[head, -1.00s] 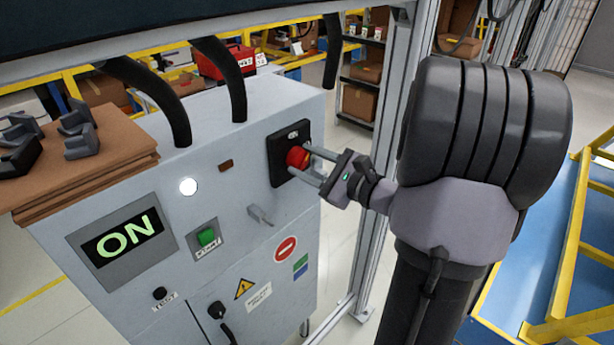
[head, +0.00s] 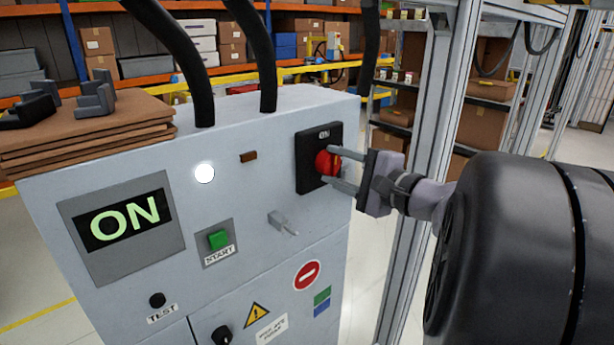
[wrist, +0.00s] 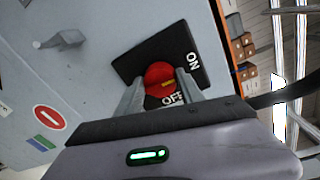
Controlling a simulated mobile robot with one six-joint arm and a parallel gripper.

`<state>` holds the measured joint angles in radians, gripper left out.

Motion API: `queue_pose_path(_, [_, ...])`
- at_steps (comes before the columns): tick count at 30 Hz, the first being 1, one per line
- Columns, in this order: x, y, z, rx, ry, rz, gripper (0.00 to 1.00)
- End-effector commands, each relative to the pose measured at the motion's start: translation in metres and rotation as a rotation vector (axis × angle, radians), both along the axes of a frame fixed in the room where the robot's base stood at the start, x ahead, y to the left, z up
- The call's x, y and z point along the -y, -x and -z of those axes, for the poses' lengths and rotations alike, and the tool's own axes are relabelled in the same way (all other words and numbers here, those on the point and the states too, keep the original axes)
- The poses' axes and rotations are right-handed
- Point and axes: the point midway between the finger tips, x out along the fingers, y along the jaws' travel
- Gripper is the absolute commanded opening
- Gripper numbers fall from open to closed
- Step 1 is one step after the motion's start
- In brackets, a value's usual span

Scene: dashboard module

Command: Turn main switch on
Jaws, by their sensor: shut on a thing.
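The main switch is a red knob (head: 327,163) on a black plate (head: 306,172) at the upper right of the grey cabinet's front. The plate carries an ON label at its top; the wrist view also shows an OFF label beside the red knob (wrist: 158,76). My gripper (head: 345,170) comes from the right, with one finger above and one below the knob, shut on it. In the wrist view my gripper's fingers (wrist: 160,90) flank the knob. The display (head: 124,222) on the cabinet reads ON, and a round white lamp (head: 204,173) is lit.
A green START button (head: 219,240), a small metal lever (head: 283,222) and a black TEST knob (head: 157,300) are on the cabinet front (head: 250,205). Black hoses (head: 258,50) run into its top. A metal frame post (head: 440,130) stands close behind my gripper.

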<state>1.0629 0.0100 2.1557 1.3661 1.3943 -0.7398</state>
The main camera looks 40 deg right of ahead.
Motion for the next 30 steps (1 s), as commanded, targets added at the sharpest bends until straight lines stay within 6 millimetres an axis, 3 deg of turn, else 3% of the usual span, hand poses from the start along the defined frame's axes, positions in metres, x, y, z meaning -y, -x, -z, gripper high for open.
queue_pose_path(17, [-0.0001,-0.0001,0.0005,0.000,0.031,-0.001,0.04])
queue_pose_path(18, [-0.0001,-0.0001,0.0004,0.000,0.031,-0.001,0.48])
queue_pose_path(21, [-0.0001,-0.0001,0.0004,0.000,0.030,-0.001,0.66])
queue_pose_path(30, [0.0002,0.0008,0.0000,0.001,0.029,0.000,0.66])
